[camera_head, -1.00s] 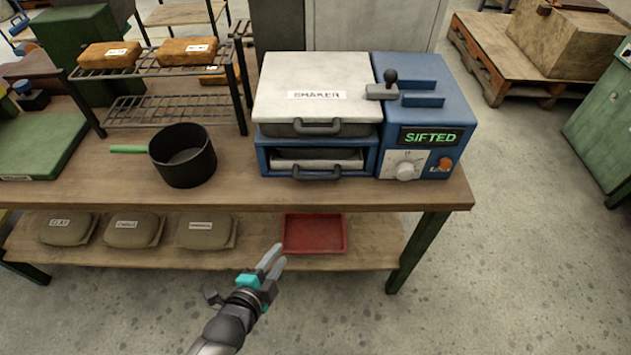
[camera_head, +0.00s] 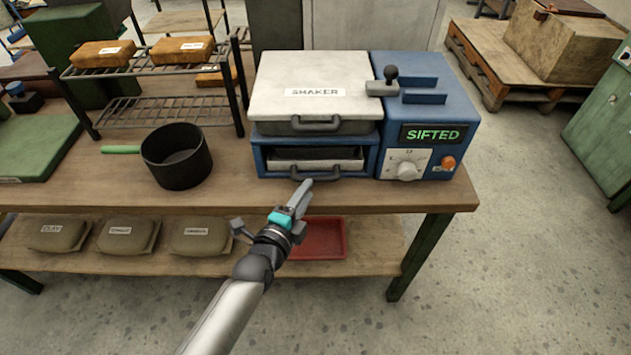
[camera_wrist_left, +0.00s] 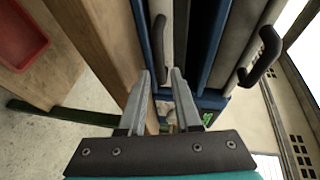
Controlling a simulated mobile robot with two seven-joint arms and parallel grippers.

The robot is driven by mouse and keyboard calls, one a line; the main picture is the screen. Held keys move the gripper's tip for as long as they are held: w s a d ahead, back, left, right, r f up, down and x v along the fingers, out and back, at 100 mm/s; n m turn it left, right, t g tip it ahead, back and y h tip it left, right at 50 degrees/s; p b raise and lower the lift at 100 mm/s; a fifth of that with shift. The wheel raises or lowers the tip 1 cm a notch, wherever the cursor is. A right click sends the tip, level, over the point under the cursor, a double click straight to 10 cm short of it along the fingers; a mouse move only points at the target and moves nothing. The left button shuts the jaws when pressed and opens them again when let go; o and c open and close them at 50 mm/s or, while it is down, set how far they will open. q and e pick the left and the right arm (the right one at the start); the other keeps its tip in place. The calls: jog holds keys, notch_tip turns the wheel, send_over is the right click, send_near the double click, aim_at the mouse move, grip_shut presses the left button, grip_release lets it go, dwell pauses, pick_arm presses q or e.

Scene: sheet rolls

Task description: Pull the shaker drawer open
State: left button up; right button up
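The shaker drawer (camera_head: 317,164) is a pale grey tray inside the blue housing under the white SHAKER lid (camera_head: 312,75). Its dark bar handle (camera_head: 325,178) faces the bench front. My left gripper (camera_head: 303,185) is just in front of the handle's left part. In the left wrist view, its two fingers (camera_wrist_left: 162,74) are apart, and the drawer handle (camera_wrist_left: 158,45) lies ahead of them, roughly in line with the gap. I cannot tell whether they touch it. The lid's handle (camera_wrist_left: 262,57) is farther right there. My right gripper is out of view.
A control panel (camera_head: 422,160) reading SIFTED sits right of the drawer. A black pot (camera_head: 177,165) stands on the bench (camera_head: 225,188) to the left. A red tray (camera_head: 320,240) and several labelled bags (camera_head: 128,237) lie on the lower shelf. The floor to the right is open.

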aim_at(316, 177)
pick_arm(q)
jog(key=shift+b+x, duration=0.95)
jog(key=shift+x, duration=2.2)
jog(key=shift+c, duration=0.2)
grip_shut()
